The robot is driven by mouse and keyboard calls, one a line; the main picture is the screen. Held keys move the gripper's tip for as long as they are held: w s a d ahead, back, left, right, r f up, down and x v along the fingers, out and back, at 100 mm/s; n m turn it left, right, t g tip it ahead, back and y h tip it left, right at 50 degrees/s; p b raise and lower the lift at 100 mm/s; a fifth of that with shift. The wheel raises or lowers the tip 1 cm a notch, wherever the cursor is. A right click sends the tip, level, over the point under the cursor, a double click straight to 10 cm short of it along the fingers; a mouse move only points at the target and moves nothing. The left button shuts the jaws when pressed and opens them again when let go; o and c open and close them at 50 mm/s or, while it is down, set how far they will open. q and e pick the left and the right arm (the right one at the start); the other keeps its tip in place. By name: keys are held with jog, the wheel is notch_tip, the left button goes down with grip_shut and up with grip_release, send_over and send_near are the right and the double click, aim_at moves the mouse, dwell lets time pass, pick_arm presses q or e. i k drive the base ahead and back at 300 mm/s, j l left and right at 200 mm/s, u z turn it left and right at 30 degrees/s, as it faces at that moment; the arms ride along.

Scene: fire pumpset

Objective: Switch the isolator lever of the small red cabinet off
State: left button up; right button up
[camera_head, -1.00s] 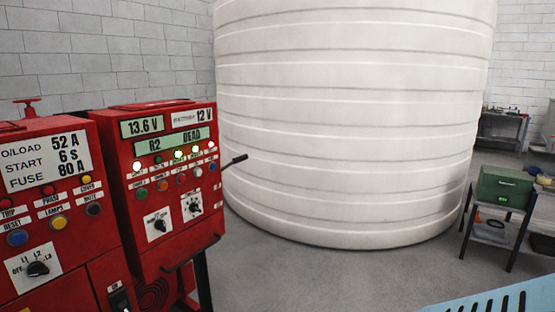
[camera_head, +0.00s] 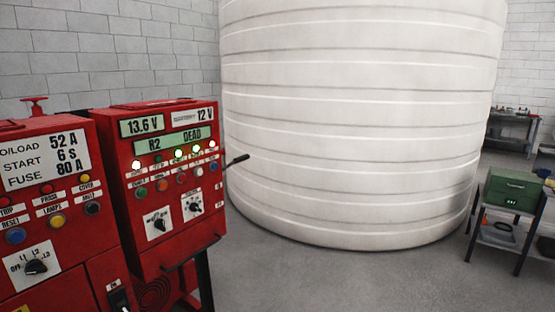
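The smaller red cabinet (camera_head: 170,245) stands at the left of the view, right of a larger red cabinet. A dark lever (camera_head: 237,159) sticks out from its right side, tilted up to the right. Its front has displays reading 13.6 V, 12 V and "R2 DEAD", a row of lamps, several buttons and two rotary knobs. The larger red cabinet (camera_head: 40,205) has a display reading 52 A, 6 s, 80 A, several buttons and a rotary selector. Neither of my grippers is in view.
A large white ribbed tank (camera_head: 360,120) fills the middle. A small table (camera_head: 497,235) with a green box (camera_head: 513,190) stands at the right, and a workbench (camera_head: 512,128) is behind it. The grey floor (camera_head: 350,285) in front of the tank is clear.

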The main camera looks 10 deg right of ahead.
aim_at(238, 160)
jog(key=i+l+u, duration=0.15)
jog(key=i+l, duration=0.2)
jog(key=i+l+u, duration=0.1)
jog(key=i+l, duration=0.2)
jog(key=i+l+u, duration=0.15)
jog(key=i+l, duration=0.15)
jog(key=l, duration=0.25)
jog(key=i+l+u, duration=0.1)
jog(key=i+l, duration=0.15)
jog(key=l, duration=0.2)
jog(key=i+l+u, duration=0.15)
jog(key=l, duration=0.3)
jog(key=i+l+u, duration=0.1)
jog(key=i+l, duration=0.25)
jog(key=l, duration=0.2)
jog(key=i+l+u, duration=0.15)
jog(key=l, duration=0.35)
jog(key=i+l+u, duration=0.1)
jog(key=i+l, duration=0.15)
jog(key=l, duration=0.3)
